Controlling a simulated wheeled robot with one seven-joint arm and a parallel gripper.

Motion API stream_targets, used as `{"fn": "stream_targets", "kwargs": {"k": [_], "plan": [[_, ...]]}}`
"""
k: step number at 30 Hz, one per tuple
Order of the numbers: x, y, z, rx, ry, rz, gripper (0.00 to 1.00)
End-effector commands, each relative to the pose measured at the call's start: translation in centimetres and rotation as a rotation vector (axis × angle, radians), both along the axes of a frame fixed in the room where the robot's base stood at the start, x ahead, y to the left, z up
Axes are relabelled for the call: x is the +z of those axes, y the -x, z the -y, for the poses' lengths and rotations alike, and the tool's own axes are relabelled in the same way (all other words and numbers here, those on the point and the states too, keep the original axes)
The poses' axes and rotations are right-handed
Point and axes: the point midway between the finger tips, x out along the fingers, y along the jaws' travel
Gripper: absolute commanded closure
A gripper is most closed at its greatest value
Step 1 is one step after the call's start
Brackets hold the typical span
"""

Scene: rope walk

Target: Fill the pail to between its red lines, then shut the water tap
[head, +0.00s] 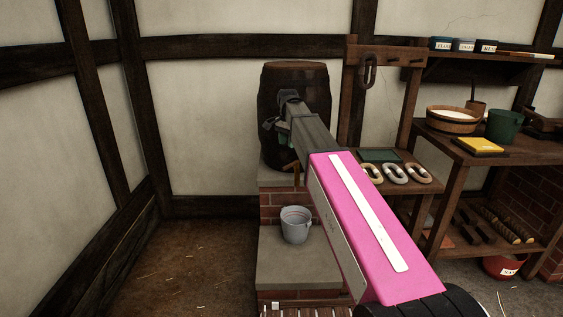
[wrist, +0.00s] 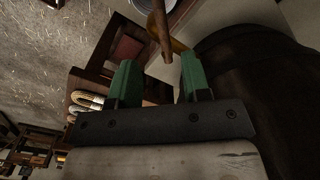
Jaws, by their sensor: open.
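A dark wooden barrel (head: 310,82) stands on a brick and stone base. A brown tap (head: 297,172) shows low on its front, partly hidden by my arm. The grey metal pail (head: 295,228) stands upright on the lower stone step beneath it. A reddish line shows inside its rim; I cannot tell the water level. My gripper (wrist: 160,60) is open with green fingers, close to the barrel front. In the wrist view, a brown wooden handle (wrist: 158,22) reaches down between the fingertips, beside a brass-coloured part (wrist: 180,46). I cannot tell if either finger touches it. Part of the pail's rim (wrist: 142,4) shows at the top edge.
A wooden stand (head: 425,176) with pale shackle-like pieces is right of the barrel. The floor on the left (head: 190,255) is clear except for straw.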

Motion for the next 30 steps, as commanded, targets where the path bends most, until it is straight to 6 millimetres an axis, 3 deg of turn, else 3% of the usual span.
{"fn": "stream_targets", "kwargs": {"k": [5, 21, 30], "plan": [[-1.0, 0.0, -0.1, -0.005, 0.0, -0.001, 0.56], [-9.2, 0.0, -0.1, -0.003, 0.0, 0.0, 0.56], [-10.6, 0.0, -0.1, -0.003, 0.0, 0.0, 0.56]]}}
